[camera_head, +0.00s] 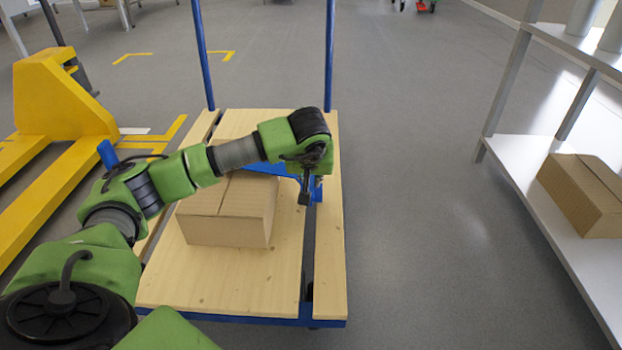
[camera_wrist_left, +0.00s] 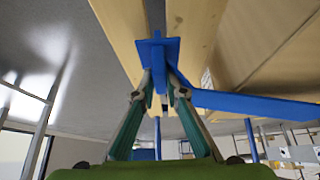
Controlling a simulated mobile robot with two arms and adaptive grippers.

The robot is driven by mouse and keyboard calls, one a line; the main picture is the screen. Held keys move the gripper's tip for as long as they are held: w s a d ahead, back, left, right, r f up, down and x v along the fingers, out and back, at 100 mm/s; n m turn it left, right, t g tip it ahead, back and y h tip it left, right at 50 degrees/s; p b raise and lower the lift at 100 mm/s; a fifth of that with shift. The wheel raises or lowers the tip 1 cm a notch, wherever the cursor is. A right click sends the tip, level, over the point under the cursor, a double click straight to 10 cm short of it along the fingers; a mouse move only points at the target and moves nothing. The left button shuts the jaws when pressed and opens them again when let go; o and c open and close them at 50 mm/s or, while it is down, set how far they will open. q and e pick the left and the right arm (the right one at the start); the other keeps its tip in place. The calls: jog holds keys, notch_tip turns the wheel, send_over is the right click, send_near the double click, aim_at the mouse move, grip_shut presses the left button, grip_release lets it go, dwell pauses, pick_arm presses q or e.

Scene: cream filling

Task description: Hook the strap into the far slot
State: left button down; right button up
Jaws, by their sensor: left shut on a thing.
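My left gripper (camera_head: 305,192) is over the right side of the wooden cart deck (camera_head: 225,285), beside the cardboard box (camera_head: 232,212). It is shut on the blue strap (camera_head: 268,168), which runs across the top of the box. In the left wrist view my left gripper (camera_wrist_left: 160,82) grips the strap near its flat, cross-shaped end (camera_wrist_left: 157,48). That end lines up with the dark slot (camera_wrist_left: 154,14) between two planks; I cannot tell whether it is inside. The strap runs off to the right there. My arm hides part of the box and strap. My right gripper is not in view.
Two blue posts (camera_head: 329,55) stand at the cart's far end. A yellow pallet jack (camera_head: 60,105) is on the left. A shelf (camera_head: 540,190) with another cardboard box (camera_head: 585,195) stands on the right. The floor between cart and shelf is clear.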

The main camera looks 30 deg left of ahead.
aim_at(311, 190)
pick_arm(q)
jog(key=shift+f+b, duration=0.6)
jog(key=shift+f, duration=1.25)
jog(key=c, duration=2)
grip_release()
jog(key=shift+o, duration=0.2)
jog(key=v, duration=1.2)
